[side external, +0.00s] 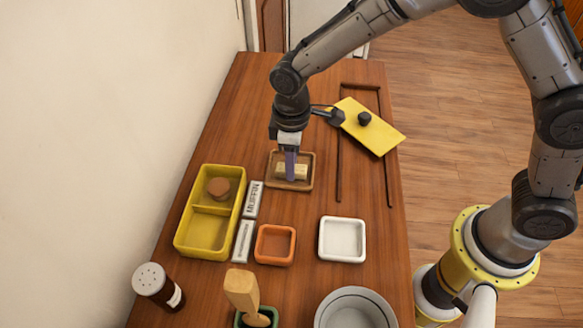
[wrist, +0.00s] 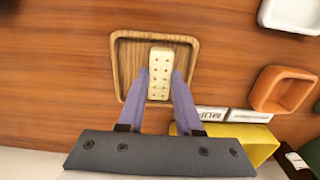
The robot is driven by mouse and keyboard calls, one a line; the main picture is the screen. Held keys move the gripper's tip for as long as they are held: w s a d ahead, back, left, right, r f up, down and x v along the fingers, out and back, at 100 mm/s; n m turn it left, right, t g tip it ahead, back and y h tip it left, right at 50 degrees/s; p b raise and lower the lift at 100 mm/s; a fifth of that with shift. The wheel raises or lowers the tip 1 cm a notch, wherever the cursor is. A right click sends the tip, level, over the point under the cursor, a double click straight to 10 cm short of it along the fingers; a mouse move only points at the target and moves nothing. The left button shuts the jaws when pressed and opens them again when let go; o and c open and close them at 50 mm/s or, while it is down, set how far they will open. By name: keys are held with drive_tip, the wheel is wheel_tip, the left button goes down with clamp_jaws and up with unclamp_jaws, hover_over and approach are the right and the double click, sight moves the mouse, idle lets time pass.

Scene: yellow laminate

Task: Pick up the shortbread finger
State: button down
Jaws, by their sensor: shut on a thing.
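The shortbread finger (wrist: 160,70) is a pale, oblong biscuit with rows of small holes. It is in the small wooden tray (wrist: 122,50), between the two purple fingers of my gripper (wrist: 160,75) in the wrist view. My gripper is shut on it. In the side view my gripper (side external: 290,166) points down into the wooden tray (side external: 309,170), and its fingers hide part of the shortbread finger (side external: 300,171). I cannot tell whether the biscuit still touches the tray floor.
A yellow two-part box (side external: 207,232) with a round brown item (side external: 219,187) stands left. Nearby are label blocks (side external: 253,199), an orange dish (side external: 274,245) and a white dish (side external: 342,239). A yellow board (side external: 385,133) with a black knob lies right.

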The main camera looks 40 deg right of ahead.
drive_tip(key=shift+r, duration=0.15)
drive_tip(key=shift+r, duration=0.6)
drive_tip(key=s+d+r, duration=0.3)
drive_tip(key=s+r, duration=0.2)
drive_tip(key=s, duration=0.1)
drive_tip(key=s+d+r, duration=0.3)
drive_tip(key=s+r, duration=0.3)
drive_tip(key=shift+s+d+r, duration=0.25)
drive_tip(key=shift+r, duration=0.05)
